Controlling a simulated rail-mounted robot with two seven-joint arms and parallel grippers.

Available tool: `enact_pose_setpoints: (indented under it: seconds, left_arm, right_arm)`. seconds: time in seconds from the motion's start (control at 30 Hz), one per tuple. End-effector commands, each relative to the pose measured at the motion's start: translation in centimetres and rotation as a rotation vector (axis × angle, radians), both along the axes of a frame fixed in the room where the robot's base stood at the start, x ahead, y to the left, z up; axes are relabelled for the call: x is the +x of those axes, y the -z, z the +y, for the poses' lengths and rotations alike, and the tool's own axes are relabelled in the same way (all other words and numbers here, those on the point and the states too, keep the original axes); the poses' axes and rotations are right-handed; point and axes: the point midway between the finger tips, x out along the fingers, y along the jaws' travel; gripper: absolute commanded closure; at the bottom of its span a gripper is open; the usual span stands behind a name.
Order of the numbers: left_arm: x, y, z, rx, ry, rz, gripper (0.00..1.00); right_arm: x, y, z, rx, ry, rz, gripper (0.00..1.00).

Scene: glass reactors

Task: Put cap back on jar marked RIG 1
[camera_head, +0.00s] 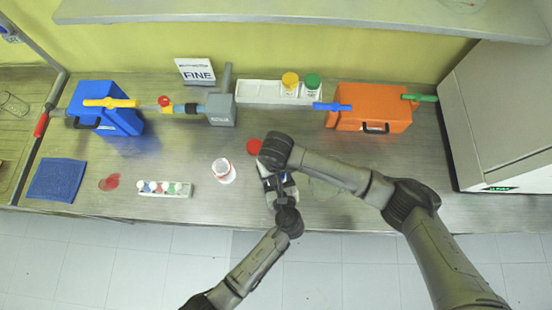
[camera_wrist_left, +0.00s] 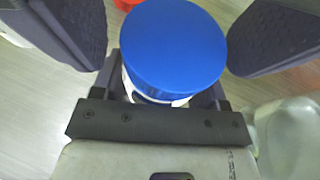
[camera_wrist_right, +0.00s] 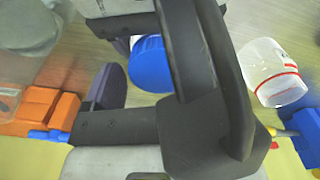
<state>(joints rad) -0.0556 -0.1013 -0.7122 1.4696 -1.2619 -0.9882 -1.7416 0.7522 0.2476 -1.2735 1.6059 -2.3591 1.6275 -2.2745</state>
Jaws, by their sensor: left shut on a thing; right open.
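A white jar with a blue cap on its top (camera_wrist_left: 172,45) is held by my left gripper (camera_wrist_left: 160,90). The cap also shows in the right wrist view (camera_wrist_right: 151,64). I cannot tell how tightly it is seated, and I cannot read the label. In the head view my left gripper (camera_head: 281,192) is below my right gripper (camera_head: 273,172), and the jar is mostly hidden between them. My right gripper's fingers (camera_wrist_right: 145,70) are open, one on each side of the blue cap.
An uncapped white jar (camera_head: 223,172) with a red band stands left of my grippers, near a red cap (camera_head: 253,147). Yellow-capped (camera_head: 290,83) and green-capped (camera_head: 312,85) jars stand in a white tray (camera_head: 255,92). Clear glass (camera_wrist_left: 290,135) lies close by on the right.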

Motion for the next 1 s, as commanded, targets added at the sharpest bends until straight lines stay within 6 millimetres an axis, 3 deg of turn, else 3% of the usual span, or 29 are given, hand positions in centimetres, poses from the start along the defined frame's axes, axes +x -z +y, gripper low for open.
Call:
enact_pose_setpoints:
  seconds: [0.23, 0.77, 1.0]
  left_arm:
    - [-0.02, 0.04, 0.01, 0.000, 0.000, 0.001, 0.99]
    - [-0.02, 0.05, 0.01, 0.000, 0.000, 0.001, 0.99]
    - [-0.02, 0.05, 0.01, 0.000, 0.000, 0.001, 0.99]
  right_arm:
    - [-0.01, 0.02, 0.02, 0.000, 0.000, 0.000, 0.18]
    - [0.00, 0.00, 0.01, 0.000, 0.000, 0.000, 0.67]
    - [0.02, 0.00, -0.05, -0.001, 0.185, 0.000, 0.67]
